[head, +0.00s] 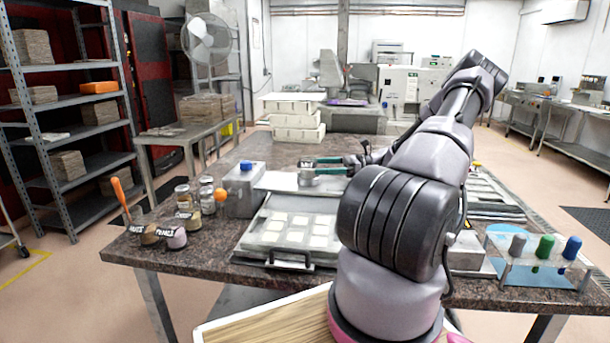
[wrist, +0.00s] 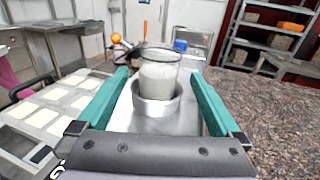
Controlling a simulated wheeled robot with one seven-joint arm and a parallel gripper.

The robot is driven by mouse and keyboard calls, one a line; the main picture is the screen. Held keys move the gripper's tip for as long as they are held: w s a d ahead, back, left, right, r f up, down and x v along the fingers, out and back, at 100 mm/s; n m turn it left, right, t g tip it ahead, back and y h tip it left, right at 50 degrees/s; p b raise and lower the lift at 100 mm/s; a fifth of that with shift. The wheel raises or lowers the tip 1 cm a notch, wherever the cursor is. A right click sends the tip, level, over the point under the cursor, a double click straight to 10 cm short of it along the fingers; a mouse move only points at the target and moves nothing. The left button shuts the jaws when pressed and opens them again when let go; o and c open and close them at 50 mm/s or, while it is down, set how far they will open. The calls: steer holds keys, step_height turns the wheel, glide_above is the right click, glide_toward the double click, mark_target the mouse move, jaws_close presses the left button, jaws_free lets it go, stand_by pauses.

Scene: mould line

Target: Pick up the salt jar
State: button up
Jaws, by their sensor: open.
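A clear glass jar with white contents (wrist: 158,74), which looks like the salt jar, stands upright in a round metal cup or ring (wrist: 157,107) in the wrist view. No label shows on it. My gripper (wrist: 160,76) is open, with one green finger on each side of the jar and gaps between. In the head view my gripper (head: 308,168) is low over the table's middle; the jar cannot be made out clearly there.
A metal tray with pale squares (head: 258,246) lies in front of my gripper. A grey box with a blue cap (head: 245,188) and an orange ball (head: 193,195) stand left. A rack with coloured-capped tubes (head: 543,275) is at the right. White crates (head: 297,120) are stacked behind.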

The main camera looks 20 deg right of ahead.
steer(key=x, duration=0.7)
steer(key=shift+a, duration=0.25)
steer(key=c, duration=1.5)
